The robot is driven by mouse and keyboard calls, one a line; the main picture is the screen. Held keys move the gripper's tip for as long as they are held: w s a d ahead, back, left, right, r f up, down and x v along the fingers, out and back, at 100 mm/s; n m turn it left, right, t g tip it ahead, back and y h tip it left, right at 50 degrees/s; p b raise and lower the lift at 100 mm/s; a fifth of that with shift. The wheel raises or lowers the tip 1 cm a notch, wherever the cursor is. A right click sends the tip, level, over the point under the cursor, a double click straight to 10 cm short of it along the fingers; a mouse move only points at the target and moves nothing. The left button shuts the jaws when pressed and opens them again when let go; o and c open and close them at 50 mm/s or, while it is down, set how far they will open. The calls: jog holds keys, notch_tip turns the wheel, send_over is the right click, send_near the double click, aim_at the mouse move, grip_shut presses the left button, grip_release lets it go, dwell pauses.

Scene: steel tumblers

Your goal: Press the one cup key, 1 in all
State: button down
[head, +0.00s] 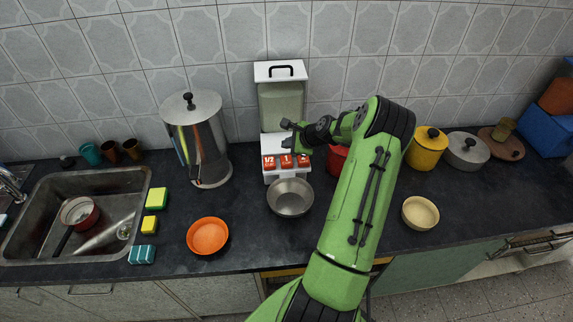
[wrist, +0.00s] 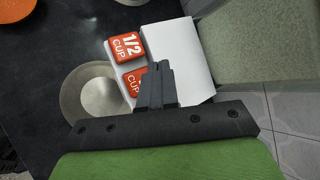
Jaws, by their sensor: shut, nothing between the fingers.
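The white dispenser (head: 280,72) stands against the tiled wall, with a row of red-orange keys low on its front. The "1/2 CUP" key (head: 268,162) is at the left; it also shows clearly in the wrist view (wrist: 126,46). The middle key (head: 286,161), which looks like the one cup key, is partly hidden by my fingers in the wrist view (wrist: 131,84). A third key (head: 303,160) is at the right; its label is hard to read. My gripper (head: 286,138) is shut and empty, above the keys near the middle one. Its fingertips (wrist: 158,66) overlap that key's edge; contact cannot be told.
A steel bowl (head: 290,203) stands below the keys. A tall steel urn (head: 196,135) is at the left, a red pot (head: 337,158) at the right behind my arm. An orange bowl (head: 208,236) and a cream bowl (head: 420,213) stand nearer the counter's front.

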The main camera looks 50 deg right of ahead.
aim_at(284, 159)
notch_tip(284, 159, down, 4)
jog(key=shift+f+b, duration=0.1)
jog(key=shift+b, duration=0.9)
dwell(1.0)
jog(key=shift+f, duration=0.35)
jog(key=shift+f+b, duration=0.8)
jog(key=shift+f, duration=0.05)
dwell(0.8)
jog(key=shift+r+p, duration=1)
jog(key=shift+r, duration=0.3)
notch_tip(284, 159, up, 5)
jog(key=p, duration=0.4)
jog(key=shift+r, duration=0.15)
